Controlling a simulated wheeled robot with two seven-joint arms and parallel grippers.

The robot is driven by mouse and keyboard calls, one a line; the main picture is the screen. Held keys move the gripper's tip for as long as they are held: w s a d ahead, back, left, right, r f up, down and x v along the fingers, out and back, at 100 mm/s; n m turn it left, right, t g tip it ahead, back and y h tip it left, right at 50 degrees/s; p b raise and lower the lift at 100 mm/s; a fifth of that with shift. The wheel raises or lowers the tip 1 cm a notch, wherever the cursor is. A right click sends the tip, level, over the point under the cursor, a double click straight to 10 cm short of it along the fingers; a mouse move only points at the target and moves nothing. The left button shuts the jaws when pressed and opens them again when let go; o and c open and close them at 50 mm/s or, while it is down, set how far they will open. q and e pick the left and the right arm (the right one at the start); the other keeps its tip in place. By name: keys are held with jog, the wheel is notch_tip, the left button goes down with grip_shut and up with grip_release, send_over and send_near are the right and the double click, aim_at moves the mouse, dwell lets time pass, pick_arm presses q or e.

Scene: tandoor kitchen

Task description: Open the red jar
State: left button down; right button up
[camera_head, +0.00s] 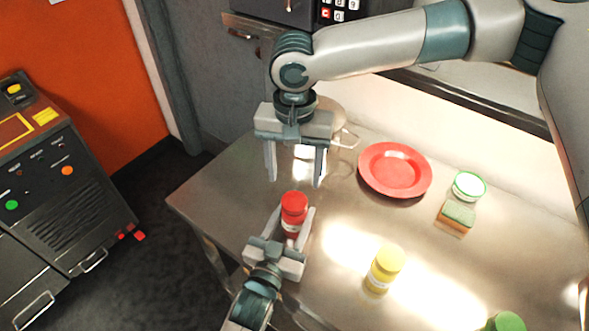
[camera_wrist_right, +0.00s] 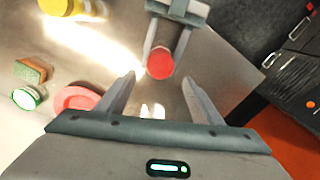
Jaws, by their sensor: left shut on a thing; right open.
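The red jar (camera_head: 293,212) stands upright with its red lid on top, near the left end of the metal table. My left gripper (camera_head: 289,228) is shut on the jar's body from the front. My right gripper (camera_head: 296,180) is open and empty, pointing down above and slightly behind the jar. In the right wrist view the jar's red lid (camera_wrist_right: 160,63) lies beyond the open fingers of my right gripper (camera_wrist_right: 158,85), with the left gripper (camera_wrist_right: 172,25) around it.
A red plate (camera_head: 394,169), a green-rimmed jar (camera_head: 468,186), a sponge (camera_head: 455,218), a yellow-lidded jar (camera_head: 384,270) and a green lid (camera_head: 506,322) are on the table (camera_head: 225,190). A pot (camera_head: 328,112) stands behind my right gripper. The table's left edge is close to the jar.

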aim_at(295, 200)
jog(key=shift+m, duration=0.3)
jog(key=shift+f, duration=0.15)
jog(key=shift+f, duration=3.85)
jog(key=c, duration=1.1)
jog(key=shift+n, duration=1.7)
jog(key=o, duration=1.2)
